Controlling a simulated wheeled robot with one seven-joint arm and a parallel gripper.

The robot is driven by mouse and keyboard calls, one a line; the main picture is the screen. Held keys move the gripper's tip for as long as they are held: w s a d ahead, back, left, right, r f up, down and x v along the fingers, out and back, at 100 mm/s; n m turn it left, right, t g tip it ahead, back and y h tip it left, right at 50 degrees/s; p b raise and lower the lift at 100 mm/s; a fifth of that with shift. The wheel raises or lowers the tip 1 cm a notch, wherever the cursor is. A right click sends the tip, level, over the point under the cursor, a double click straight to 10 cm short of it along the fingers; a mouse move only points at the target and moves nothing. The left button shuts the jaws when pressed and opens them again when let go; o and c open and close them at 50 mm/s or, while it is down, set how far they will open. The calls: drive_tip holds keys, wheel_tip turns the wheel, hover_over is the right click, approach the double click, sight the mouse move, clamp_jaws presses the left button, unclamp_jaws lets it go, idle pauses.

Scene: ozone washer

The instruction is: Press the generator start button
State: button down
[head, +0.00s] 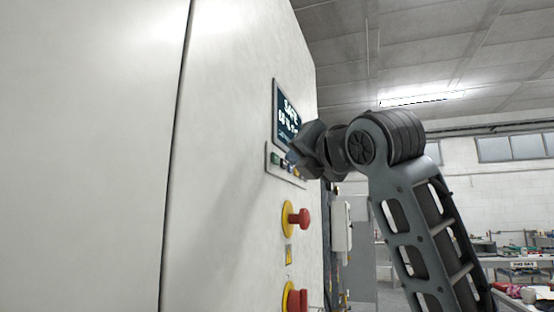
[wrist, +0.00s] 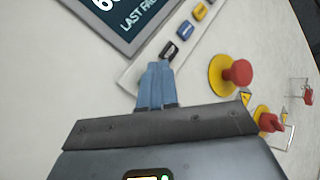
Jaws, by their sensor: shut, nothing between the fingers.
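A light button strip (head: 270,152) is on the white machine's front, just below a dark display (head: 287,112). In the head view a green button (head: 275,158) shows at the strip's left end; my gripper (head: 292,157) covers part of the row to its right. In the wrist view, the strip (wrist: 134,75) carries a black button (wrist: 168,50), a blue button (wrist: 184,31) and a yellow button (wrist: 200,12). My shut, empty blue fingers (wrist: 158,67) overlap the strip's lower end beside the black button. No green shows there. Labels are unreadable, and contact cannot be told.
A red mushroom knob on a yellow base (head: 298,218) sticks out below the strip, with another red knob (head: 297,298) lower down. Both stand proud of the panel. Workbenches with clutter (head: 522,265) stand at the right, well behind.

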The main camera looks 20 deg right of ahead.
drive_tip(key=shift+w+a, duration=0.1)
idle(0.7)
drive_tip(key=shift+w+a, duration=0.15)
drive_tip(key=shift+a, duration=0.1)
drive_tip(key=shift+w+a+p, duration=0.25)
drive_tip(key=shift+a+p, duration=0.05)
idle(0.8)
idle(0.4)
drive_tip(key=shift+s+d, duration=0.5)
drive_tip(key=shift+d, duration=0.1)
drive_tip(key=s+d, duration=0.1)
drive_tip(key=d, duration=0.1)
drive_tip(key=s+d, duration=0.2)
idle(0.5)
idle(0.6)
